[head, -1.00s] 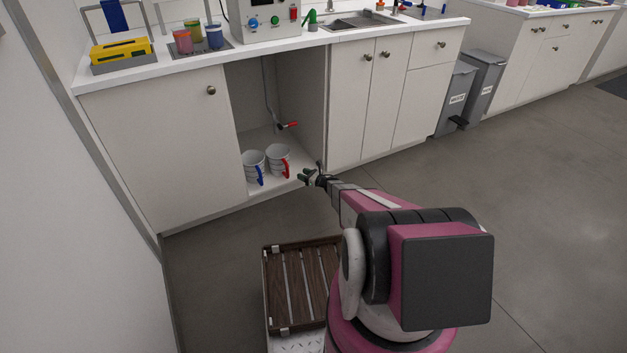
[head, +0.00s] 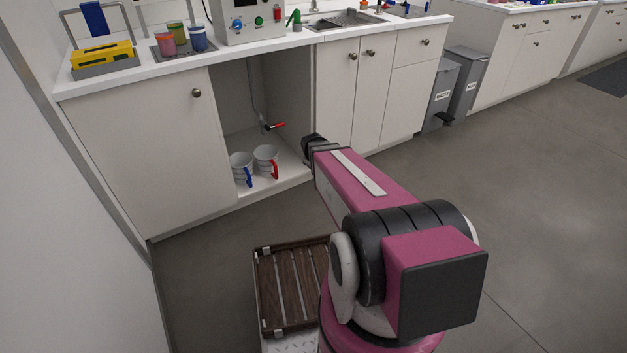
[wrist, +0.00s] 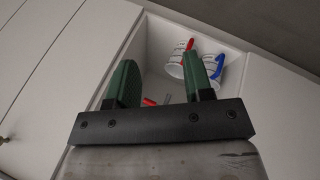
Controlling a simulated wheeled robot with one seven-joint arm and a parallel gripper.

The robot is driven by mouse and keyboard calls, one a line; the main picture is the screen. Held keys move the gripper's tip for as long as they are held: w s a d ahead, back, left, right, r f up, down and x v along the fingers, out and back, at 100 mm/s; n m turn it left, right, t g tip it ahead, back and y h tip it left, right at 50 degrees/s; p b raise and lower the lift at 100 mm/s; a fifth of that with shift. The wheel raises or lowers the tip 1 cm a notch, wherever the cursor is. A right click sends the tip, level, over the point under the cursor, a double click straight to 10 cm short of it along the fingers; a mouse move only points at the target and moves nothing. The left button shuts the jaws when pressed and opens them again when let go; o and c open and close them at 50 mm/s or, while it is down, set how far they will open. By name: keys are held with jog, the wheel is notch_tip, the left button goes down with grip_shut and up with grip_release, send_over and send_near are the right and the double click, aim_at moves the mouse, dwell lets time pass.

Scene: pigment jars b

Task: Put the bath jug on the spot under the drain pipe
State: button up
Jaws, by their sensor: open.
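Two white jugs stand upright side by side on the floor of the open cabinet, one with a blue handle (head: 240,166) and one with a red handle (head: 264,157). I cannot tell which is the bath jug. A thin drain pipe (head: 253,95) runs down the cabinet's back, with a red-tipped part (head: 275,126) near its lower end. My gripper (wrist: 160,68) is open and empty, its green fingers pointing toward the cabinet. In the wrist view the red-handled jug (wrist: 175,69) and blue-handled jug (wrist: 208,63) lie beyond the fingers, apart from them. The head view hides the fingers behind my wrist.
Closed cabinet doors flank the opening, left (head: 145,150) and right (head: 340,100). The counter (head: 130,72) above carries a yellow item, cups and a control box. A slatted wooden rack (head: 290,285) is at the lower middle. Grey bins (head: 465,80) stand at right.

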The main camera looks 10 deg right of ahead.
jog(key=s+a+r+m+g+y, duration=0.1)
jog(key=s+a+r+m+g, duration=0.1)
jog(key=s, duration=0.6)
jog(key=s+a+r+m+g+y, duration=0.1)
jog(key=s+a+r+m+g, duration=0.2)
jog(key=s, duration=0.6)
notch_tip(320, 180, up, 2)
jog(key=m, duration=0.2)
jog(key=shift+s+m, duration=0.25)
jog(key=shift+m, duration=0.05)
